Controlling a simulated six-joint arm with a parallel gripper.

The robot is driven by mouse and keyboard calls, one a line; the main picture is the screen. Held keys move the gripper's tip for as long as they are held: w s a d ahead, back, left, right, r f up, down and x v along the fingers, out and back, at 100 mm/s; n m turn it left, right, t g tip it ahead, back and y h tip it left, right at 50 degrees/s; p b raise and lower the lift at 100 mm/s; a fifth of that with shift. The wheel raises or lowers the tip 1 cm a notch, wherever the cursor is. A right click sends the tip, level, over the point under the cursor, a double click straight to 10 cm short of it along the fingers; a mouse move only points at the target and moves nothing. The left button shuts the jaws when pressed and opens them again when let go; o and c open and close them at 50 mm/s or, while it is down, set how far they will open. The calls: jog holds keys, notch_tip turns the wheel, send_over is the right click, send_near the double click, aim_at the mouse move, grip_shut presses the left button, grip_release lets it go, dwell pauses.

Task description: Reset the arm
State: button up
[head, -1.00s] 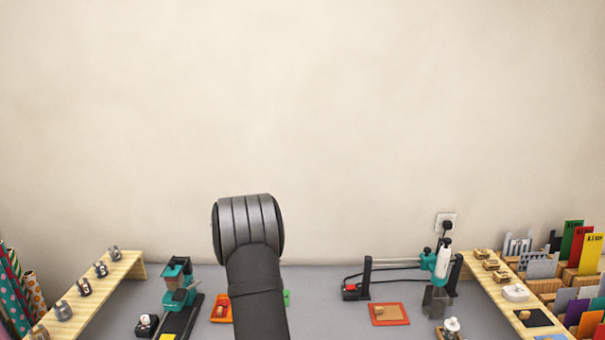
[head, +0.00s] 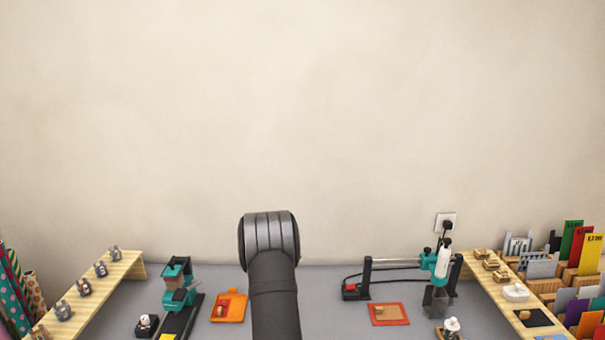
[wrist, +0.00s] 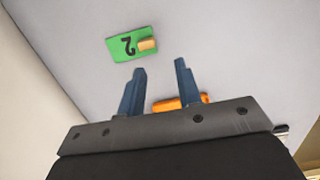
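My gripper (wrist: 160,70) shows in the wrist view with its two blue fingers apart and nothing between them. It is above the grey table, and the head view does not show the fingers. An orange thing (wrist: 168,105) is partly hidden behind the fingers. In the head view, an orange inkpad (head: 237,315) with a small stamp lies left of my arm. The green card is hidden there.
A teal machine (head: 177,285) stands to the left. A teal and black press (head: 438,268) stands to the right, near a red-edged pad (head: 377,318) with a wooden block. Wooden shelves (head: 130,266) with stamps line both sides.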

jog(key=shift+w+a+f, duration=0.25)
jog(key=shift+a+f, duration=0.2)
jog(key=shift+a, duration=0.25)
jog(key=shift+w+a+f, duration=0.2)
jog(key=shift+a+f, duration=0.2)
jog(key=shift+a, duration=0.25)
